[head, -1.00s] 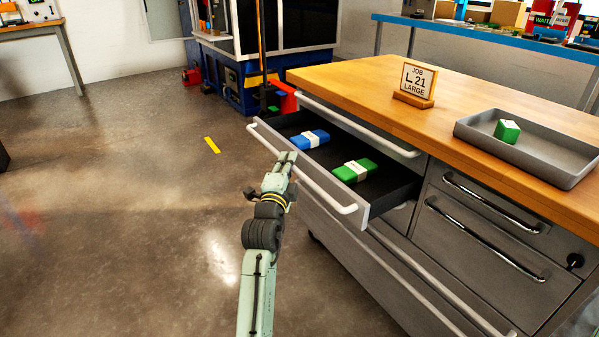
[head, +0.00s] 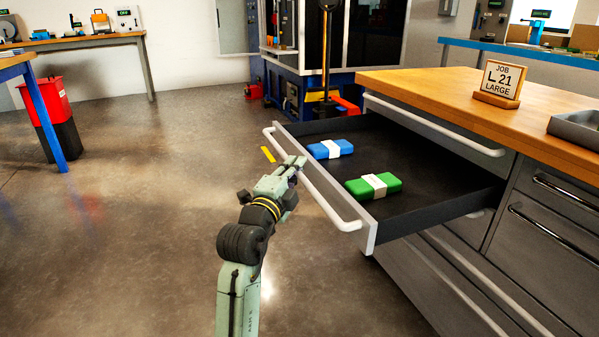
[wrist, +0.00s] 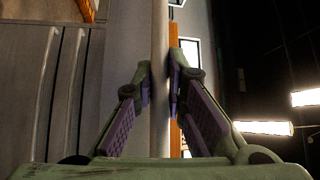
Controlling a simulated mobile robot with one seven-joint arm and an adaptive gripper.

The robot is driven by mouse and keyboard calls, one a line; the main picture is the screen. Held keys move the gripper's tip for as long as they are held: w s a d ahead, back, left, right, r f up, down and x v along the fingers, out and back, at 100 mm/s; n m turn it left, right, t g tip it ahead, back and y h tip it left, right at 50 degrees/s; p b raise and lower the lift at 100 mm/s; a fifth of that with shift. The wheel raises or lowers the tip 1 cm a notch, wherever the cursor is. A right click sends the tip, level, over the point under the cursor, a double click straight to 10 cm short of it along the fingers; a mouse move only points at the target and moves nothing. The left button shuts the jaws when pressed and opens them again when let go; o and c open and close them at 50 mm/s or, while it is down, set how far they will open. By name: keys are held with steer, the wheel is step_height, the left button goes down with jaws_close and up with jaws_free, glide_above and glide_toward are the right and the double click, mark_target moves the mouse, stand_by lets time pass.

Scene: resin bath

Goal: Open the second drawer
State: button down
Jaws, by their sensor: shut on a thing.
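The second drawer (head: 436,196) of the workbench stands well out from the cabinet, its dark inside showing. A blue block with a white band (head: 330,149) and a green block with a white band (head: 374,186) lie in it. My gripper (head: 292,164) is at the drawer's long white bar handle (head: 325,200), toward its far end. In the wrist view my gripper (wrist: 160,85) has its fingers closed on both sides of the handle bar (wrist: 160,125).
The top drawer above (head: 440,130) is shut. Open floor (head: 150,200) lies left of the drawer. A red bin (head: 43,105) stands far left.

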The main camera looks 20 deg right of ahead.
steer(key=shift+d, duration=0.1)
steer(key=c, duration=1.6)
jaws_free()
steer(key=shift+r, duration=0.1)
